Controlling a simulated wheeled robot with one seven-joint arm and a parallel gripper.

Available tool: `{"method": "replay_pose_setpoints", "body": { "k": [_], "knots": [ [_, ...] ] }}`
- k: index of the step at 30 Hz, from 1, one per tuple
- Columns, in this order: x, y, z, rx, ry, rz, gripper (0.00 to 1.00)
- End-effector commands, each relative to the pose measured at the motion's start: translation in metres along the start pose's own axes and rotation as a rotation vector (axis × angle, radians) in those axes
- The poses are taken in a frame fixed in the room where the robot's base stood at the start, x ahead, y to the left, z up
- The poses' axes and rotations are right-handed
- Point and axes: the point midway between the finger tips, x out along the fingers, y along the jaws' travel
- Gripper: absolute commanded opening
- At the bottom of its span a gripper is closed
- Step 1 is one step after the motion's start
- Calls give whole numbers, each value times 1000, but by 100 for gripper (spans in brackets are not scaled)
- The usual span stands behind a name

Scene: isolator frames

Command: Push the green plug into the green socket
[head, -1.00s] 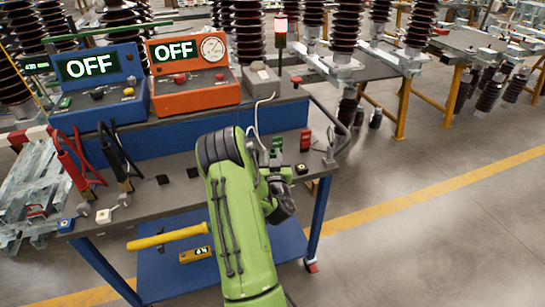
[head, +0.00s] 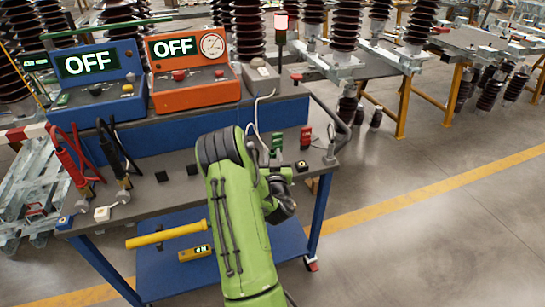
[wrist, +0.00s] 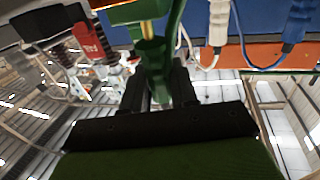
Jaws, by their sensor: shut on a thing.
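In the wrist view, my gripper (wrist: 162,92) is shut on the green plug (wrist: 155,58), which stands upright between the two dark fingers. A green block (wrist: 120,14) with a brass-coloured pin shows at the top edge, right by the plug; it looks like the green socket. I cannot tell whether plug and socket touch or how deep any contact is. In the head view, a green part (head: 277,143) stands at the right end of the bench, just beyond my gripper (head: 285,195). My green arm hides part of the gripper there, and the fingertips are unclear.
A red block (head: 305,137) stands close to the right of the green part; it also shows in the wrist view (wrist: 86,40). A small black block (head: 301,166) is nearby. Blue (head: 95,80) and orange (head: 193,75) OFF units stand behind. White and blue plugs hang in the wrist view.

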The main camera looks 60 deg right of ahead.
Motion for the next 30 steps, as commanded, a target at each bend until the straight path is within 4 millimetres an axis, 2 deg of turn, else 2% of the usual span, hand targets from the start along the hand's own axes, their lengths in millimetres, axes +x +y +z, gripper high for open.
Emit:
{"method": "replay_pose_setpoints", "body": {
  "k": [19, 20, 21, 25, 30],
  "knots": [
    [0, 0, 17, 0, 1, 0, 0],
    [0, 0, 16, 0, 1, 0, 32],
    [0, 0, 16, 0, 1, 0, 38],
    [0, 0, 16, 0, 1, 0, 57],
    [0, 0, 16, 0, 0, 0, 57]
  ]
}}
